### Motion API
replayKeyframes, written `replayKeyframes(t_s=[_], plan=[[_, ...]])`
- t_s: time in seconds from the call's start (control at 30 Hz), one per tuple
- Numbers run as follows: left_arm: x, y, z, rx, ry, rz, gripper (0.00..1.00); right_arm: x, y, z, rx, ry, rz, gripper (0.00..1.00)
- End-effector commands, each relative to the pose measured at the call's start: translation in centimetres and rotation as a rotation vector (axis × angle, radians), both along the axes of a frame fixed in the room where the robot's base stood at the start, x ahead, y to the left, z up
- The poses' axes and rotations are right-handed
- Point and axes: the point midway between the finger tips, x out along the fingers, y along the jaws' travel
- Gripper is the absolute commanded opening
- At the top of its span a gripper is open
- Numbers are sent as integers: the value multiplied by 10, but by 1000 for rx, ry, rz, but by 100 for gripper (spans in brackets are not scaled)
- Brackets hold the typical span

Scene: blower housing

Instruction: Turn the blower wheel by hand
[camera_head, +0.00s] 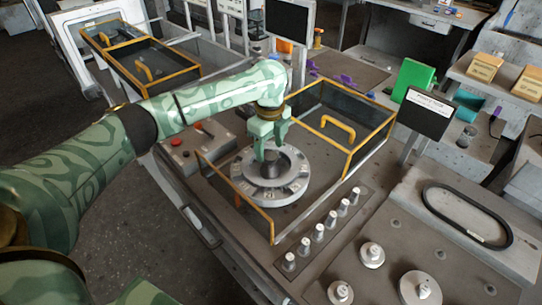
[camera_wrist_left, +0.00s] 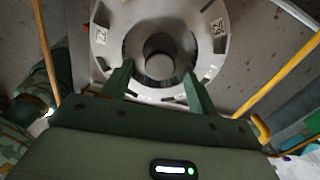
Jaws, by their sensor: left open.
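The blower wheel (camera_head: 243,176) is a light grey ring with dark slots and small labels around a dark hub. It sits in the workbench inside an orange-framed guard. In the left wrist view the wheel (camera_wrist_left: 212,72) lies just beyond my fingers, with its round dark centre (camera_wrist_left: 159,66) between them. My left gripper (camera_head: 270,155) comes from above, its fingers pointing down at the wheel's centre. It is open, with one finger on each side of the hub. I cannot tell whether the fingers touch it. My right gripper is not in view.
The orange-framed guard (camera_head: 352,153) surrounds the wheel, with panels close on its front and right sides. Several metal knobs (camera_head: 318,233) stand in a row in front. A red button (camera_head: 177,142) is on a box at left. A black loop (camera_head: 466,215) lies at right.

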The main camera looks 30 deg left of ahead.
Motion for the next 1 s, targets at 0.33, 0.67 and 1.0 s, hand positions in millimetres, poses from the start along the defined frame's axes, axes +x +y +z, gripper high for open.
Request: replayKeyframes(t_s=[0.33, 0.67, 1.0], plan=[[0, 0, -22, 0, -2, -1, 59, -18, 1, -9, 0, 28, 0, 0], [0, 0, -22, 0, -2, 0, 12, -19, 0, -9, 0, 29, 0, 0], [0, 0, -19, 0, -1, 33, 0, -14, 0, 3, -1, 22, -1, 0]])
